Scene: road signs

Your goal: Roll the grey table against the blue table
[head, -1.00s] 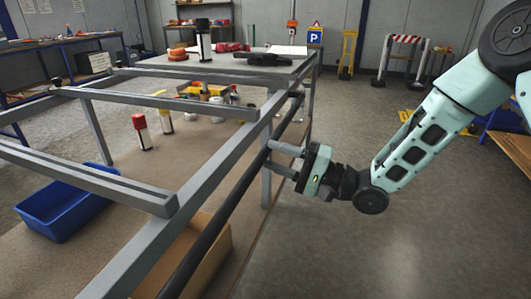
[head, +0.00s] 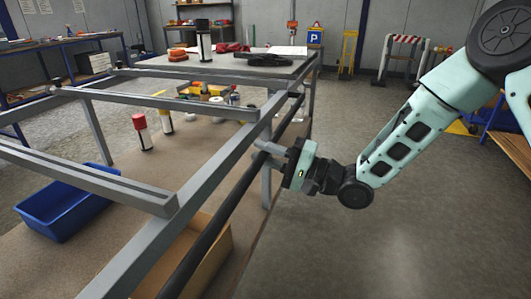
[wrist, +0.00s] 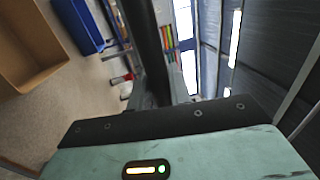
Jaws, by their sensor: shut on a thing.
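The grey table (head: 175,205) is a grey-framed trolley with an open top frame, a brown lower shelf and a black bar (head: 228,205) along its right side. My gripper (head: 266,152) is at the far part of this bar and is shut on it. The fingertips are partly hidden by the bar and frame. The black bar also shows in the wrist view (wrist: 145,40), running up from the gripper. A blue-framed table (head: 62,48) stands against the wall at the back left, apart from the trolley.
The shelf holds a blue bin (head: 62,205), a cardboard box (head: 205,250) and several cans. The trolley's far grey top (head: 225,68) carries loose items. A blue-legged bench (head: 505,130) stands at the right. The floor (head: 370,240) right of the trolley is clear.

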